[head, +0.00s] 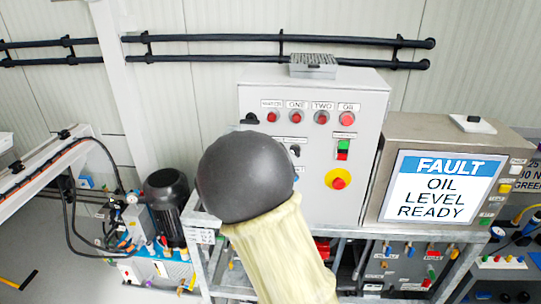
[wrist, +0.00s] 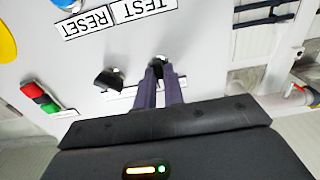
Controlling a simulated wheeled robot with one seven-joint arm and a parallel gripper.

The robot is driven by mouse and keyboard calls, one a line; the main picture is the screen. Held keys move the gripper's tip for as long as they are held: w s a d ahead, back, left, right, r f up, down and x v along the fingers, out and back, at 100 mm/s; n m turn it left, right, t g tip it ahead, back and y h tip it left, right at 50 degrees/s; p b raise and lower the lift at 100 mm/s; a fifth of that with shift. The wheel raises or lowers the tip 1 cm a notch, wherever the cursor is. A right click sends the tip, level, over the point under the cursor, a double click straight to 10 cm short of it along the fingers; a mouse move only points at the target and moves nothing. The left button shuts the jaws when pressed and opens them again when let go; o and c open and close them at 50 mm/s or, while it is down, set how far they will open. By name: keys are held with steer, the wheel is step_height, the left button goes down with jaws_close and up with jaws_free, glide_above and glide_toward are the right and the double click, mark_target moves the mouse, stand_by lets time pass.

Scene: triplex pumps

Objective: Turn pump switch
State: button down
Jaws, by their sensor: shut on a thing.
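The grey control panel (head: 365,110) stands upright on a frame in the head view. In the wrist view its face is upside down. There my gripper (wrist: 159,80) has its two dark fingers closed around a small black switch (wrist: 157,64), with only its base showing between the tips. A second black switch knob (wrist: 108,79) sits just left of the fingers and is not held; it appears to be the knob in the head view (head: 295,151). In the head view my arm hides the gripper and the held switch.
A red and green switch (wrist: 40,97) is left in the wrist view, near a yellow disc (wrist: 6,40) and a blue button (wrist: 65,4). A screen (head: 432,187) reading FAULT OIL LEVEL READY stands right. Red lights (head: 322,117) line the panel top.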

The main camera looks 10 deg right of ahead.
steer(key=c, duration=1.5)
jaws_free()
steer(key=shift+s, duration=0.1)
steer(key=b+v, duration=0.4)
steer(key=v, duration=1.3)
steer(key=shift+s+b, duration=0.15)
steer(key=shift+b, duration=0.15)
